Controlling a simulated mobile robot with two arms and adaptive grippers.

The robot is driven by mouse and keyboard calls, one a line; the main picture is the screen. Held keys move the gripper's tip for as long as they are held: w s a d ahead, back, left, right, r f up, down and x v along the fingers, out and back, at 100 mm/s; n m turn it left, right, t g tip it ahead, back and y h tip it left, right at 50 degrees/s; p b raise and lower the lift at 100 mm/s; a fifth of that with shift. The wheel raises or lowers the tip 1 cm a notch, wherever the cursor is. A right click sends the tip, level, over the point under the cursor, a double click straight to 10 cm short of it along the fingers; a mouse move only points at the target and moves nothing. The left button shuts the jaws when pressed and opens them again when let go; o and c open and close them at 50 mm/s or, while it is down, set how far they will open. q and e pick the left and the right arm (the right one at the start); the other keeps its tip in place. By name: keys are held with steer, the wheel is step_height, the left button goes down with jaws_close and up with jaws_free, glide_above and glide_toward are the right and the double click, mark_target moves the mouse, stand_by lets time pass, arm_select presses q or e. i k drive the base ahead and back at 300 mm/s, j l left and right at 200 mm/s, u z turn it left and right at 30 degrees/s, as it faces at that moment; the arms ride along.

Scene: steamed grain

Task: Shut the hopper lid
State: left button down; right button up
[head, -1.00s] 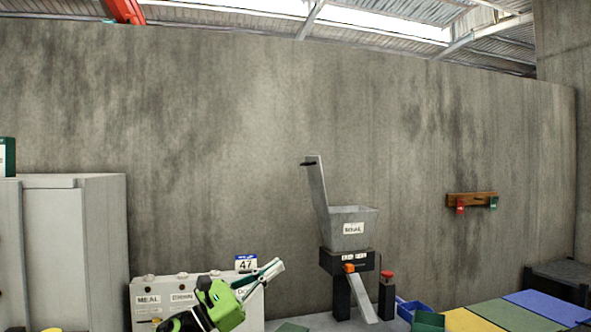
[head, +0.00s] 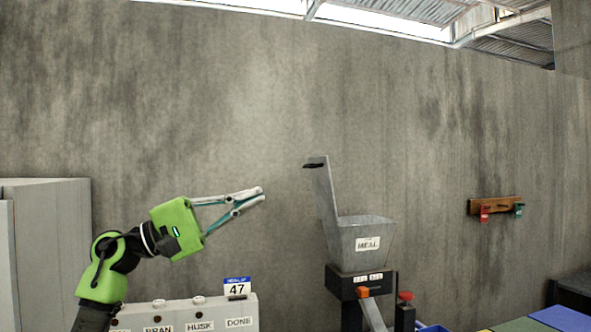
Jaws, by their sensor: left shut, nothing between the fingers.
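The hopper (head: 365,243) is a grey metal bin labelled MEAL, on a dark stand at right of centre. Its lid (head: 326,190) stands open, nearly upright on the hopper's left side, with a dark handle (head: 315,163) at the top pointing left. My left gripper (head: 262,194), green with grey fingers, is raised to the left of the lid, a little lower than the handle in the picture. Its fingertips are together and empty, apart from the lid in the picture. My right gripper is not in view.
A peg rack (head: 495,205) hangs on the wall at right.

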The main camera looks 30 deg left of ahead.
mark_target(316, 191)
steer(key=i+j, duration=1)
steer(key=j, duration=0.1)
